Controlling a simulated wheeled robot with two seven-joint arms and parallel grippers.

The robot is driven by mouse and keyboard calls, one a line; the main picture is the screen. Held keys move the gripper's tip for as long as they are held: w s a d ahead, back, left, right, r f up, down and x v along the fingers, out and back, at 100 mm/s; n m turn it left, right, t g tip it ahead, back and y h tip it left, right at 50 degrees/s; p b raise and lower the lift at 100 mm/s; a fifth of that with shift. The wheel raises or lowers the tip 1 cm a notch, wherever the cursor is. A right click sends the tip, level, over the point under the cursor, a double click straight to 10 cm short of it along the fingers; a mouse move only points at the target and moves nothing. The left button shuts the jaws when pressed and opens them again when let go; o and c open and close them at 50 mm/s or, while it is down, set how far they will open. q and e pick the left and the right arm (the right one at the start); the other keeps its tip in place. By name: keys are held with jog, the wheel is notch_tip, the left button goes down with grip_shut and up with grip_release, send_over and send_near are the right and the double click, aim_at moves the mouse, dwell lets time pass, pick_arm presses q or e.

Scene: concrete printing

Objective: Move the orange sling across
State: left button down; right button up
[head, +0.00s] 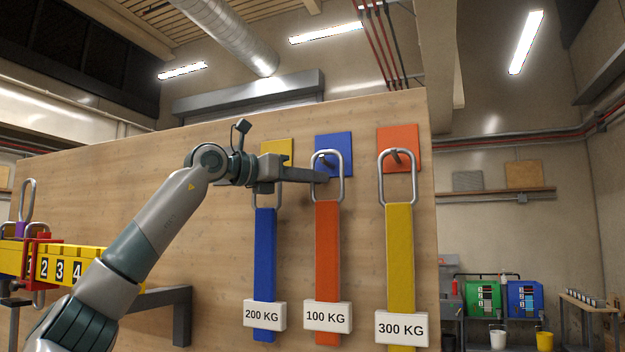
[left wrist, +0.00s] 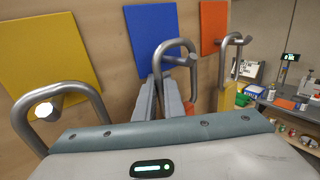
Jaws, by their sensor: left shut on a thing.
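The orange sling (head: 327,250) hangs down the wooden board with a 100 KG tag (head: 327,317). Its metal ring (head: 341,168) is at the peg on the blue square (head: 333,149); the ring also shows in the left wrist view (left wrist: 193,66). My left gripper (head: 322,176) comes in from the left and is shut on the ring's left side. The blue sling (head: 265,255), tagged 200 KG, hangs under the yellow square (head: 277,150). The yellow sling (head: 399,255), tagged 300 KG, hangs under the orange square (head: 412,148). My right gripper is out of view.
The blue sling's ring (left wrist: 90,92) is close to my left wrist. The yellow sling's ring (head: 382,180) is just right of the orange sling. A rack with yellow numbered blocks (head: 62,268) stands at the left. The board (head: 120,190) is bare left of the squares.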

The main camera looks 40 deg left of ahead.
pick_arm(q)
jog(key=shift+r, duration=0.55)
jog(key=shift+s, duration=0.15)
jog(key=s+d+b, duration=0.3)
jog(key=s+b, duration=0.3)
jog(key=s, duration=0.7)
jog(key=shift+s+d, duration=0.15)
jog(key=shift+s, duration=0.1)
dwell(1.2)
dwell(0.4)
